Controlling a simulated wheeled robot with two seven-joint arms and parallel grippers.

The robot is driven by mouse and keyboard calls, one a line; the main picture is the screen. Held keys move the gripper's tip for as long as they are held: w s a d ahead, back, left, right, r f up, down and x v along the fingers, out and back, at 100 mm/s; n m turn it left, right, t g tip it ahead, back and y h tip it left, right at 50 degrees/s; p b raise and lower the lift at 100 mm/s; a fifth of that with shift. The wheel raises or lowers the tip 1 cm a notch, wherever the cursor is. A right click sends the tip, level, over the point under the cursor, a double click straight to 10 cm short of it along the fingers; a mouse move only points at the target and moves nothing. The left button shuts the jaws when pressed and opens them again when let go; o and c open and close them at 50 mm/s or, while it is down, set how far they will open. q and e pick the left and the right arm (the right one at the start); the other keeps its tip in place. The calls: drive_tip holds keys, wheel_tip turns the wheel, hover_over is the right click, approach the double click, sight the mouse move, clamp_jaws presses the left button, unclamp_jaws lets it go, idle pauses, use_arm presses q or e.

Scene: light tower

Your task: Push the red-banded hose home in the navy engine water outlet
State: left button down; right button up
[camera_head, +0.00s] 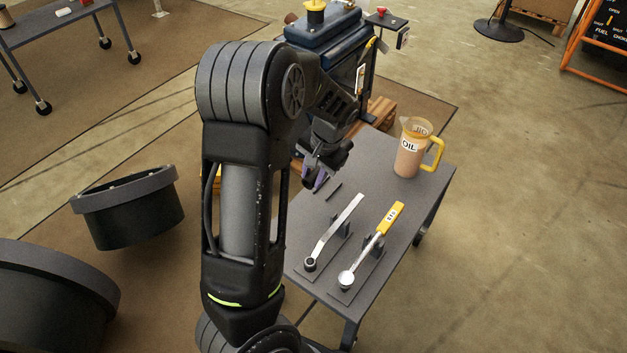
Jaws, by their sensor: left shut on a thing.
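The navy engine (335,42) stands at the top centre, with a yellow cap on top. My left arm covers much of its near side, so I cannot see the water outlet. My left gripper (322,177) is below the engine's near side, over the far left part of the grey table. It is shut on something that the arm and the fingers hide. I cannot make out the red-banded hose. My right gripper is not in view.
The grey table (404,213) holds an oil jug (408,160), a torque-style wrench (334,232) and a yellow-handled tool (372,246) on stands. Dark round tubs (130,213) are at the left. A wheeled cart (50,30) is at the upper left.

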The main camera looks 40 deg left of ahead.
use_arm(q)
drive_tip(key=shift+r, duration=0.1)
idle(0.6)
drive_tip(key=w+d+r+p, duration=0.1)
drive_tip(key=d+r+p, duration=0.4)
drive_tip(key=d+p, duration=0.2)
drive_tip(key=w+d+r+p, duration=0.1)
drive_tip(key=d+r+p, duration=0.4)
drive_tip(key=d+p, duration=0.3)
drive_tip(key=w+d+r+m+p, duration=0.1)
drive_tip(key=d+r+p, duration=0.3)
drive_tip(key=d+p, duration=0.4)
drive_tip(key=shift+w+d+r, duration=0.4)
drive_tip(key=shift+w+d, duration=0.2)
drive_tip(key=shift+d, duration=0.15)
